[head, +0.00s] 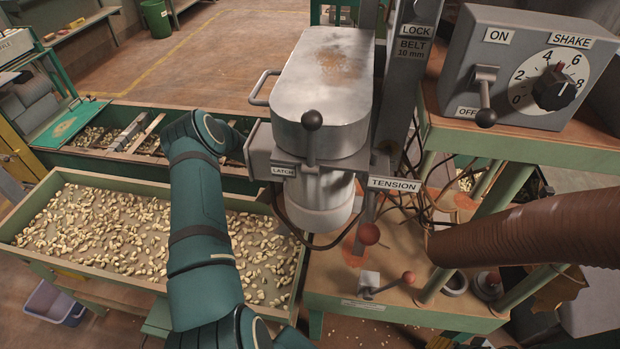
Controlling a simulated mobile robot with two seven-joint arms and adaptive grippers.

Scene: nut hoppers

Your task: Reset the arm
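One of my teal arms (197,200) rises from the bottom edge across the hopper of nuts. It bends at the top toward the grey metal machine housing (318,95). Its far end passes behind the housing, so its gripper is hidden. My other arm's gripper is not in view.
A long green hopper (30,220) of pale nuts lies left, with another trough (75,155) behind it. A grey control box (530,50) has a SHAKE dial and a switch lever tilted down toward OFF. A brown hose (540,235) crosses at right. Open floor lies behind.

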